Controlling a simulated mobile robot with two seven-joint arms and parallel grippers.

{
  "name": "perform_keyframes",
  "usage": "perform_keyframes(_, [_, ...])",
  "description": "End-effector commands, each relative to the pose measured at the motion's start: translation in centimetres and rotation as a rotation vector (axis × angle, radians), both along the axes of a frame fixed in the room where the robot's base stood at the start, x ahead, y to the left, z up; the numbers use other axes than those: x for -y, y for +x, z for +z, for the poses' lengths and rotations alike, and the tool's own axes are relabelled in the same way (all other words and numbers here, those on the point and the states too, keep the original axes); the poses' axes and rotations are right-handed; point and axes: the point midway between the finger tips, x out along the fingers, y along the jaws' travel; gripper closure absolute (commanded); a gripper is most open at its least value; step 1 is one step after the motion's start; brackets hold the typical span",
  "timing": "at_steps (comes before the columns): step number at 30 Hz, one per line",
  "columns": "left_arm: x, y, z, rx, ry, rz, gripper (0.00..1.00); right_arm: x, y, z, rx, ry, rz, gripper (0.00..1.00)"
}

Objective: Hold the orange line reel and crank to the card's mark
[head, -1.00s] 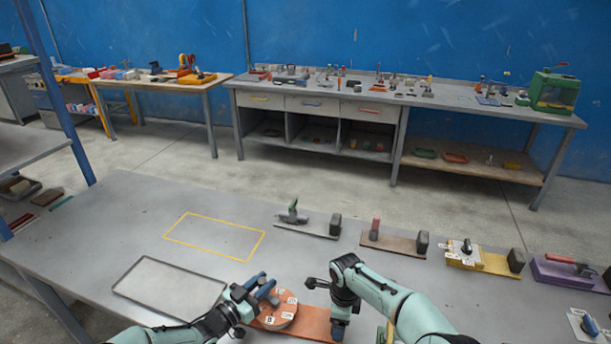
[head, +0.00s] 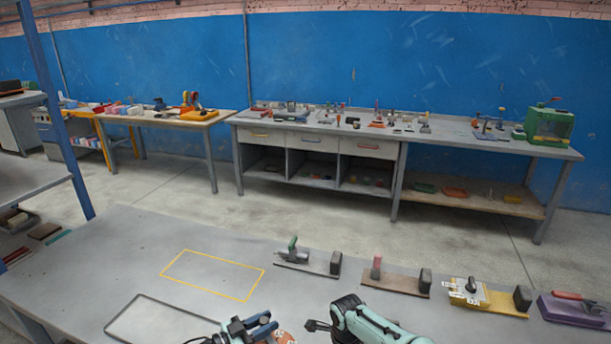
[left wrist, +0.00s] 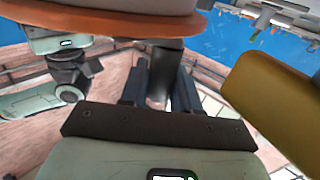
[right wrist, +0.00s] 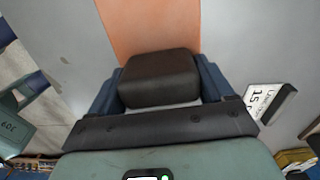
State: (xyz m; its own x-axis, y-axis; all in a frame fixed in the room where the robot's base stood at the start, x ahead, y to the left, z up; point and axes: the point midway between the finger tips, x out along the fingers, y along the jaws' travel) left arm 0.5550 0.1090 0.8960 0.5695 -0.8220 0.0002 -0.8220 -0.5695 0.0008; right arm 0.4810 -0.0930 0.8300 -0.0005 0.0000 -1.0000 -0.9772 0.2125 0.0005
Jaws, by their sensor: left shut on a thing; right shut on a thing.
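The orange line reel (head: 285,338) shows only as a sliver at the bottom edge of the head view. Its orange rim crosses the top of the left wrist view (left wrist: 110,24). My left gripper (head: 258,328) is beside the reel, shut on a grey cylindrical crank knob (left wrist: 163,80). My right gripper (right wrist: 160,85) is shut on the dark block (right wrist: 160,78) at the end of the orange base (right wrist: 150,25). A white card (right wrist: 265,100) lies right of the block; its print reads about "1.5". The reel's markings are hidden now.
A yellow outline (head: 212,275) and a dark-framed rectangle (head: 150,322) mark bare table on the left. A row of similar boards with dark blocks, including a yellow one (head: 485,300) and a purple one (head: 570,310), runs to the right. A large yellow part (left wrist: 270,95) is close to my left gripper.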

Motion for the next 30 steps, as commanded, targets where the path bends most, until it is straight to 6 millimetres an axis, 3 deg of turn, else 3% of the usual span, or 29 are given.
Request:
perform_keyframes(5, [0.2, 0.2, 0.2, 0.005, -0.002, -0.020, 1.00, -0.1, -0.1, 0.0, -0.001, -0.001, 0.004, 0.68])
perform_keyframes(16, [1.2, 0.6, 0.1, 0.008, -0.003, -0.276, 1.00, -0.1, -0.1, 0.0, -0.002, -0.001, 0.004, 0.68])
perform_keyframes(26, [1.4, 0.5, 0.1, 0.003, -0.002, -0.313, 1.00, -0.1, -0.1, 0.0, -0.003, 0.001, 0.004, 0.68])
perform_keyframes(27, [1.4, 0.5, 0.1, 0.003, -0.003, -0.312, 0.66, -0.1, -0.1, -0.1, -0.002, 0.000, 0.004, 0.68])
perform_keyframes(29, [1.4, 0.5, 0.1, 0.003, -0.002, -0.312, 0.50, -0.1, -0.1, 0.0, -0.002, 0.000, 0.004, 0.68])
perform_keyframes(30, [1.3, 0.5, 0.1, 0.003, -0.002, -0.311, 0.50, -0.1, -0.1, 0.0, -0.002, 0.000, 0.004, 0.68])
